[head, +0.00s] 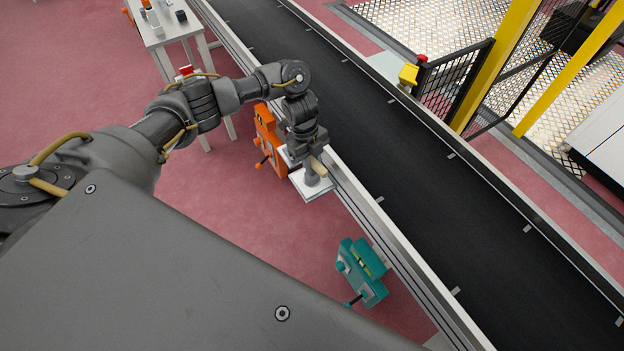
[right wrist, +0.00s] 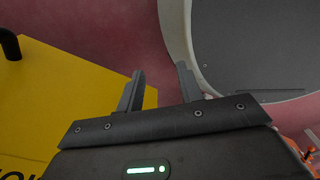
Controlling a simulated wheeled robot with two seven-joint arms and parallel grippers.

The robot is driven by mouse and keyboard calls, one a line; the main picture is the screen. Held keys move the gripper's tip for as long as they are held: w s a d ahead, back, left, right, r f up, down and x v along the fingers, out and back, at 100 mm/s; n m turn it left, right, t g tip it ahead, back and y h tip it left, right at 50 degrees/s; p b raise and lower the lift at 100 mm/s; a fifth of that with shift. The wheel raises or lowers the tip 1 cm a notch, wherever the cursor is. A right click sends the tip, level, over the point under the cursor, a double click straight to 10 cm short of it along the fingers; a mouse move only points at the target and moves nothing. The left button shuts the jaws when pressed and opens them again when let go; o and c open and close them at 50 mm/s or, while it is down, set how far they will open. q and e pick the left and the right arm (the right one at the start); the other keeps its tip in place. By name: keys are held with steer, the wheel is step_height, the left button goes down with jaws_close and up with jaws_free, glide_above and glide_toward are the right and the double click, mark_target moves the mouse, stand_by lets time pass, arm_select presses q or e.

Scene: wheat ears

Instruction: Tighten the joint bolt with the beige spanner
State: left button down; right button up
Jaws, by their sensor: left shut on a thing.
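In the head view my left gripper (head: 308,152) points down over a small pale plate (head: 315,192) beside the conveyor. It is shut on what looks like the beige spanner (head: 318,167), of which a short beige piece shows at the jaws. A grey upright fitting (head: 312,180) stands on the plate just under the spanner. The joint bolt itself is too small or hidden to make out, and I cannot tell whether the spanner is seated on it. In the right wrist view my right gripper (right wrist: 158,87) is open, with nothing between its fingers.
An orange vise (head: 266,138) is left of the plate, and a teal vise (head: 362,272) is nearer me. A dark conveyor (head: 400,140) runs along the right. A white table (head: 168,34) with small items stands at upper left. A yellow surface (right wrist: 60,100) is left of my right gripper.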

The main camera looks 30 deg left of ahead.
mark_target(314, 160)
arm_select(q)
steer(key=shift+r+p, duration=1.7)
steer(key=shift+r, duration=0.1)
step_height(314, 160, up, 4)
steer(key=p, duration=0.4)
